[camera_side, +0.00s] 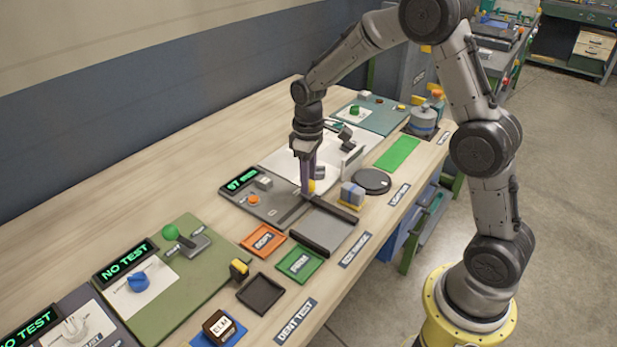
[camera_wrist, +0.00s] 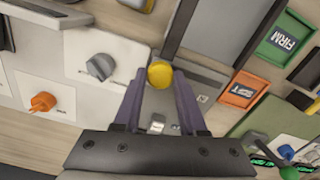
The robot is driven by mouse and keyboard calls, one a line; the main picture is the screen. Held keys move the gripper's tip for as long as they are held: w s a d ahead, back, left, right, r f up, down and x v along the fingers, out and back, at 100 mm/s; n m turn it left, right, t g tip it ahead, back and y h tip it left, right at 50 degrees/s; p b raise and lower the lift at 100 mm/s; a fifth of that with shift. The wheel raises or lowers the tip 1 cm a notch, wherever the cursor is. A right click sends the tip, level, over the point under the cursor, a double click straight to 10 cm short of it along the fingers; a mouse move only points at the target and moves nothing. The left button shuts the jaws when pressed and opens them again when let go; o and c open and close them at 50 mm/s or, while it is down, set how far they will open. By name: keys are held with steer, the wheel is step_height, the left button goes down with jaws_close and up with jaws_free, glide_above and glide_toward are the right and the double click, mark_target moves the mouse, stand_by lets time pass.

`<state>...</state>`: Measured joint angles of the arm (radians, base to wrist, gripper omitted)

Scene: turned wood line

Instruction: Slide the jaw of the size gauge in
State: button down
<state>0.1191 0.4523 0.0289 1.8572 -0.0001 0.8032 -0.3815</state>
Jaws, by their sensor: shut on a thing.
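My gripper (camera_side: 308,188) points down over the size gauge, and its purple fingers show in the wrist view (camera_wrist: 160,85). It is shut on a round yellow knob (camera_wrist: 160,74), which also shows at the fingertips in the side view (camera_side: 312,187). The knob appears to belong to the gauge's sliding jaw; the join below is hidden by the fingers. The gauge has a grey plate (camera_side: 325,228) with a dark bar (camera_side: 328,207) along its edge. The same grey plate is at the top of the wrist view (camera_wrist: 228,22).
An orange SOFT tray (camera_side: 263,240) and a green FIRM tray (camera_side: 300,264) lie beside the gauge. A block on a yellow base (camera_side: 351,195) and a black disc (camera_side: 372,181) stand to the right. A lit display panel (camera_side: 240,182) is to the left.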

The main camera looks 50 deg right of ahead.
stand_by(0.8)
steer(key=a, duration=1)
steer(key=shift+a, duration=0.1)
steer(key=c, duration=0.5)
jaws_free()
steer(key=shift+o, duration=0.2)
step_height(320, 180, up, 14)
